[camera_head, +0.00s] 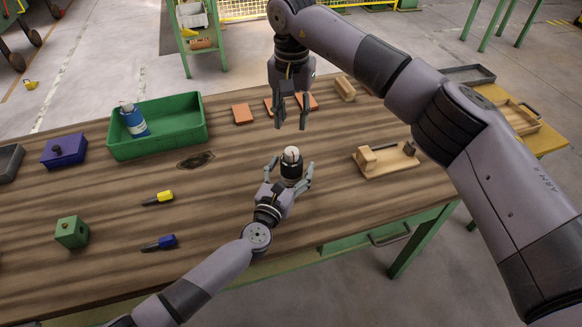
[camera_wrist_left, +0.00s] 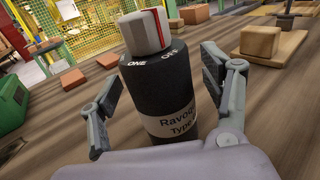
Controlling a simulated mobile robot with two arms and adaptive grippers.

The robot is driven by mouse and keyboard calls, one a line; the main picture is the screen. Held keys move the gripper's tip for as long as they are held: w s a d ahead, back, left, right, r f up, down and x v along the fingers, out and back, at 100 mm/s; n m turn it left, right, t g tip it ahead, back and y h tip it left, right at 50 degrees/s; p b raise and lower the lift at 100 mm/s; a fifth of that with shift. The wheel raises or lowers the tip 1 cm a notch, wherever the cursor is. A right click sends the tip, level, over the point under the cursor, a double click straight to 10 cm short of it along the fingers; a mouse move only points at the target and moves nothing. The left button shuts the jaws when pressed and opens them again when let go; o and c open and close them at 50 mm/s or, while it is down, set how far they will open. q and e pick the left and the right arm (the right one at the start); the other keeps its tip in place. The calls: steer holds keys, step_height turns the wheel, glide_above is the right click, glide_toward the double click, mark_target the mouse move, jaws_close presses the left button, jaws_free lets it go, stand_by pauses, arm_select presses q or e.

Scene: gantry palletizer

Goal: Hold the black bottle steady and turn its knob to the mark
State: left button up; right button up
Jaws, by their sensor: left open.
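The black bottle (camera_head: 291,172) stands upright on the wooden table, with a light grey knob (camera_head: 291,154) on top. In the left wrist view the bottle (camera_wrist_left: 165,98) carries a pale label, and its knob (camera_wrist_left: 145,32) has a red line on the side facing right. White markings on the shoulder read "ONE" and what looks like "OFF", the latter nearer the red line. My left gripper (camera_head: 290,176) is open, one finger on each side of the bottle, with gaps visible in the wrist view. My right gripper (camera_head: 291,112) is open and empty, above and behind the bottle.
A green bin (camera_head: 158,146) with a blue bottle (camera_head: 134,122) stands at the back left. A wooden fixture (camera_head: 388,162) lies to the right. Yellow (camera_head: 158,198) and blue (camera_head: 158,243) handled tools lie front left. Brick-red blocks (camera_head: 242,114) lie behind my right gripper.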

mark_target(292, 150)
arm_select(q)
steer(key=shift+c, duration=0.3)
steer(key=c, duration=1.4)
arm_select(e)
steer(key=shift+o, duration=1.6)
steer(key=shift+m, duration=0.4)
steer(key=shift+o, duration=0.3)
steer(key=m, duration=0.5)
steer(key=shift+r, duration=0.4)
step_height(292, 150, down, 11)
steer(key=m, duration=0.7)
steer(key=shift+m, duration=0.4)
steer(key=shift+c, duration=0.4)
steer(key=c, duration=1.1)
